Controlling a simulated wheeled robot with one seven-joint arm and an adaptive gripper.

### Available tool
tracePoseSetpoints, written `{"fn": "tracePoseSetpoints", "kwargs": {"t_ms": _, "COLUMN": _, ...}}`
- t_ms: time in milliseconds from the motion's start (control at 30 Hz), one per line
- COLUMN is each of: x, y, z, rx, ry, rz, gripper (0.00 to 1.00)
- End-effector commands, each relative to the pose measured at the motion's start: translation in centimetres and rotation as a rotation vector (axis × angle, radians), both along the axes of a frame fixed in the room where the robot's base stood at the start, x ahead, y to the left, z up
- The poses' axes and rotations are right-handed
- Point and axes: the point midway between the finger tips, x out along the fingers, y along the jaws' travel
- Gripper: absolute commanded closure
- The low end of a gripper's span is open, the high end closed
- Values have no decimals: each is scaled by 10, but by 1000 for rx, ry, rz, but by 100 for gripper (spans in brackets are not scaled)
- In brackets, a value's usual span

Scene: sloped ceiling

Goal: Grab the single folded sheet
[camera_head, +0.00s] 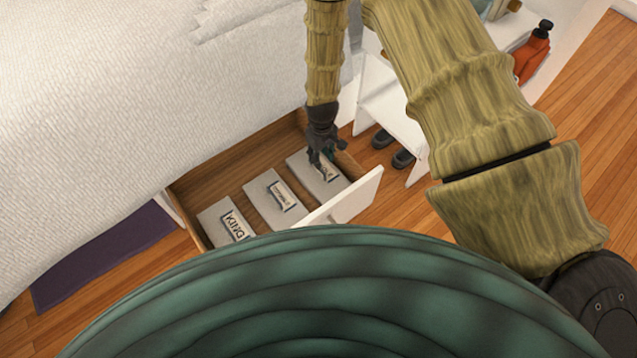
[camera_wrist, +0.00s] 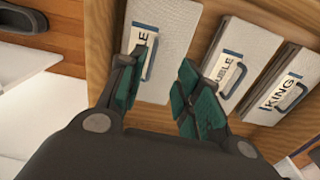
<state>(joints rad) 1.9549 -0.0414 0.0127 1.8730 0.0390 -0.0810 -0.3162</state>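The single folded sheet (camera_head: 322,187) is a flat pale package with a label and handle, in the open drawer at the end nearest the white shelf. The left finger overlaps the label and handle in the picture. I cannot tell whether it touches the package.
A double sheet (camera_wrist: 235,62) and a king sheet (camera_wrist: 279,88) lie beside it in the wooden drawer (camera_head: 213,178). The drawer's white front (camera_head: 357,196) stands out. The bed (camera_head: 130,90) borders the drawer's other side. Dark shoes (camera_head: 403,158) are on the floor by the shelf.

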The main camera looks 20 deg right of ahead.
Motion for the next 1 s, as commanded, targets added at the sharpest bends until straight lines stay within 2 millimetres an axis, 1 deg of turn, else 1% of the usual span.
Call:
{"fn": "tracePoseSetpoints", "kwargs": {"t_ms": 33, "x": 9, "y": 1, "z": -9, "rx": 0, "ry": -3, "rz": 8, "gripper": 66}}
{"fn": "tracePoseSetpoints", "kwargs": {"t_ms": 100, "x": 17, "y": 3, "z": -11, "rx": 1, "ry": -2, "rz": 17, "gripper": 66}}
{"fn": "tracePoseSetpoints", "kwargs": {"t_ms": 233, "x": 24, "y": 4, "z": -12, "rx": 0, "ry": 0, "rz": 26, "gripper": 66}}
{"fn": "tracePoseSetpoints", "kwargs": {"t_ms": 367, "x": 26, "y": 4, "z": -18, "rx": 1, "ry": 1, "rz": 28, "gripper": 66}}
{"fn": "tracePoseSetpoints", "kwargs": {"t_ms": 700, "x": 25, "y": 4, "z": -62, "rx": 1, "ry": 1, "rz": 29, "gripper": 66}}
{"fn": "tracePoseSetpoints", "kwargs": {"t_ms": 867, "x": 26, "y": 3, "z": -69, "rx": 0, "ry": 0, "rz": 28, "gripper": 66}}
{"fn": "tracePoseSetpoints", "kwargs": {"t_ms": 1000, "x": 28, "y": 2, "z": -80, "rx": 0, "ry": 0, "rz": 28, "gripper": 66}}
